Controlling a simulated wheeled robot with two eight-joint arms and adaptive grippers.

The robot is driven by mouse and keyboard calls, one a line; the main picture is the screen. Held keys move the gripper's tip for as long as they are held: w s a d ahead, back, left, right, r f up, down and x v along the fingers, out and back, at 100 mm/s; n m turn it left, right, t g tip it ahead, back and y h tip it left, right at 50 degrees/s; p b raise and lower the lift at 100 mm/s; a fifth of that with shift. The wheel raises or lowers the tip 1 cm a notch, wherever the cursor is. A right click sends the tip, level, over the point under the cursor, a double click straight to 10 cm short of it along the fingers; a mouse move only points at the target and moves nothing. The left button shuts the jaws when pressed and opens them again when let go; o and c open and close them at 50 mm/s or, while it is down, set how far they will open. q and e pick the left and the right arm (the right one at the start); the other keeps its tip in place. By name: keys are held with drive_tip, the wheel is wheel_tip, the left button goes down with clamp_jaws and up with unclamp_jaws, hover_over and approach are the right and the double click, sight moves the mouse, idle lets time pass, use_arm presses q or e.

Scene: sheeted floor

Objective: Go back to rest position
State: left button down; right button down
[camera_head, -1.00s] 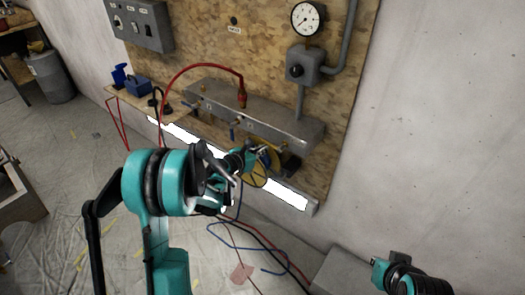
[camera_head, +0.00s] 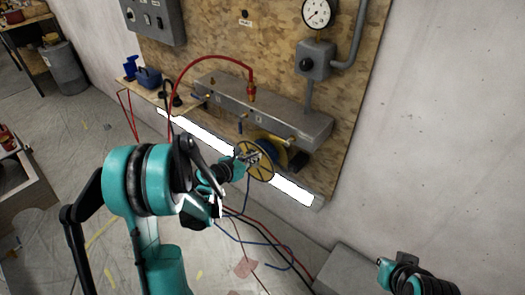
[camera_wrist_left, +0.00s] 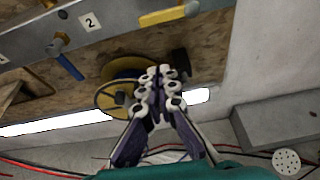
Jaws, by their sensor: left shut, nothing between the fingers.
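My left gripper (camera_head: 250,156) is at the end of the teal left arm, in front of the yellow-rimmed wheel (camera_head: 266,174) low on the wall panel. In the left wrist view its fingers (camera_wrist_left: 160,84) are together and empty, overlapping the right side of the wheel (camera_wrist_left: 104,96). I cannot tell whether they touch it. Part of my right arm shows at the bottom right of the head view; its gripper is not seen.
A grey metal manifold (camera_head: 290,122) with a red hose (camera_head: 205,58) and a gauge (camera_head: 318,12) is on the wooden panel. Cables lie below the white light strip (camera_head: 292,190). A grey box (camera_head: 345,268) stands by the wall.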

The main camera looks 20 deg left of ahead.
use_arm(q)
drive_tip(key=s+d+r+m+g+y, duration=0.1)
drive_tip(key=s+d+r+m+g, duration=0.2)
drive_tip(key=s+m, duration=0.4)
drive_tip(key=s+d+r+m+g, duration=0.1)
drive_tip(key=s+d+r+m, duration=0.2)
drive_tip(key=s+d+m, duration=0.35)
drive_tip(key=s+a+m+g+y, duration=0.1)
drive_tip(key=s+m+g+y, duration=0.1)
drive_tip(key=s+m, duration=1.3)
drive_tip(key=m+y, duration=0.1)
drive_tip(key=m, duration=0.2)
drive_tip(key=shift+a+f+y, duration=0.25)
drive_tip(key=shift+a+y, duration=0.05)
drive_tip(key=shift+y, duration=0.1)
